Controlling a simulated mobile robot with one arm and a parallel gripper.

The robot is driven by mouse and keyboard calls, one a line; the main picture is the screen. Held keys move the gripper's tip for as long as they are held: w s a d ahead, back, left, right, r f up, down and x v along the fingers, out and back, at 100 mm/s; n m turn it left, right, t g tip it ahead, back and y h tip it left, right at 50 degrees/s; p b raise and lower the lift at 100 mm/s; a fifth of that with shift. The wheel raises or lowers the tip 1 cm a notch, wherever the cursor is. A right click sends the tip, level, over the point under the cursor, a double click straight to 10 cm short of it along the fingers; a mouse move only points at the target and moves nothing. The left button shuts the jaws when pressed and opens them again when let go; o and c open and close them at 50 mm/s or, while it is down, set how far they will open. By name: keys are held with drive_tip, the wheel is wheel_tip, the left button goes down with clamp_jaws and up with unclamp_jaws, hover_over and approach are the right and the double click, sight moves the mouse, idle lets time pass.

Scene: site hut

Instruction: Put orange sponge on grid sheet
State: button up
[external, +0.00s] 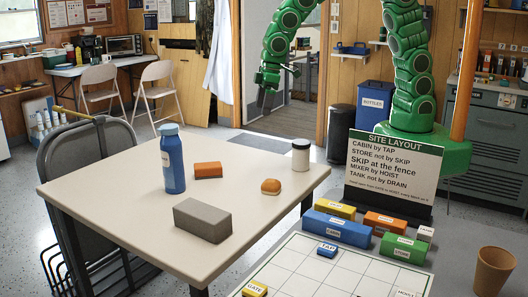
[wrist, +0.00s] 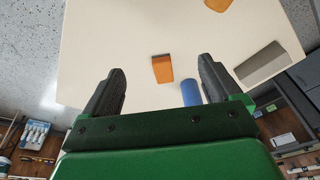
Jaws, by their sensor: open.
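The orange sponge appears to be the orange block (external: 208,170) lying flat on the pale table, behind the grey block and right of the blue bottle. In the wrist view an orange block (wrist: 162,69) shows beyond and between the fingers, on the table below. My gripper (external: 279,84) is open and empty, high beyond the table's far edge; its fingers (wrist: 160,88) also show in the wrist view. The white grid sheet (external: 342,272) lies at the front right, partly cut off by the frame, with labelled blocks on it, including blue TAP and yellow GATE.
On the pale table (external: 110,188) stand a blue bottle (external: 171,160), a grey block (external: 203,220), a bun-like item (external: 271,187) and a dark-lidded white jar (external: 301,155). Labelled coloured blocks (external: 336,229) and a layout sign (external: 393,167) stand behind the grid. A brown cup (external: 493,271) stands right.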

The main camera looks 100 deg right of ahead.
drive_tip(key=t, duration=0.2)
approach(208, 165)
drive_tip(key=shift+x, duration=5.25)
drive_tip(key=shift+s+d+f, duration=0.1)
drive_tip(key=c, duration=1.1)
wheel_tip(208, 165, up, 4)
drive_tip(key=shift+f, duration=0.1)
drive_tip(key=s+r, duration=0.3)
drive_tip(key=s, duration=0.1)
drive_tip(key=s+r, duration=0.3)
drive_tip(key=s, duration=0.2)
drive_tip(key=s+r, duration=0.3)
drive_tip(key=s, duration=0.2)
drive_tip(key=shift+r, duration=0.2)
